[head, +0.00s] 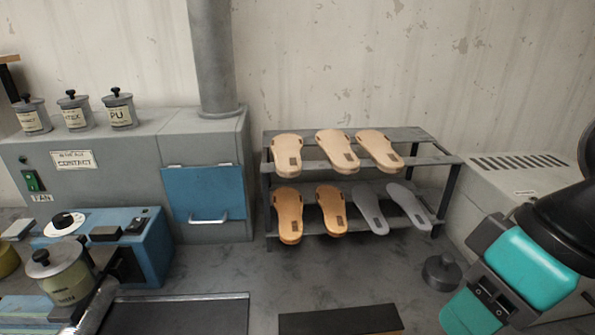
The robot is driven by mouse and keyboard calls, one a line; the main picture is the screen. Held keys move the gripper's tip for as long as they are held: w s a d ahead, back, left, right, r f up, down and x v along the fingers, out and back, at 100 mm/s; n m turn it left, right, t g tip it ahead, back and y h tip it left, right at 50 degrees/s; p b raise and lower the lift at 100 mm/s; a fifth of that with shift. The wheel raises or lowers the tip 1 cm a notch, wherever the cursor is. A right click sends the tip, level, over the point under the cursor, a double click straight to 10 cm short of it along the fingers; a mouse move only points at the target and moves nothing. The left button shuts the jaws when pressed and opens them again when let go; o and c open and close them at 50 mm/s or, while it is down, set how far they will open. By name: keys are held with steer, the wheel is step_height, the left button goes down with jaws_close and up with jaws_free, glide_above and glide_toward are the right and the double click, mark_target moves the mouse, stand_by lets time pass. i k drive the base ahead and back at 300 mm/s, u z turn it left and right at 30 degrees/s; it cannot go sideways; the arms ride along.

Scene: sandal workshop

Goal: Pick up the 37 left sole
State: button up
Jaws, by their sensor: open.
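A two-tier metal rack (430,159) stands against the wall and holds several soles. On its upper tier are three tan soles, a left one (286,146), a middle one (336,144) and a right one (379,144). On the lower tier are two tan soles, one at the left (289,209) and one beside it (330,204), then two grey soles (368,203) (407,200). The tan soles carry small dark labels, too small to read, so I cannot tell which is the 37 left. My arm's teal and black links show at the lower right, apart from the rack. My gripper is out of view.
A grey cabinet with a blue door (205,189) stands left of the rack. A grey vented box (510,185) is to the right, with a dark round weight (441,271) before it. Lidded pots and a blue machine (145,245) crowd the left.

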mark_target(285, 148)
steer(key=z, duration=0.5)
steer(key=k, duration=1.25)
steer(key=u, duration=0.05)
steer(key=i, duration=0.45)
steer(key=u, duration=0.9)
steer(key=i, duration=1.1)
steer(key=z, duration=0.15)
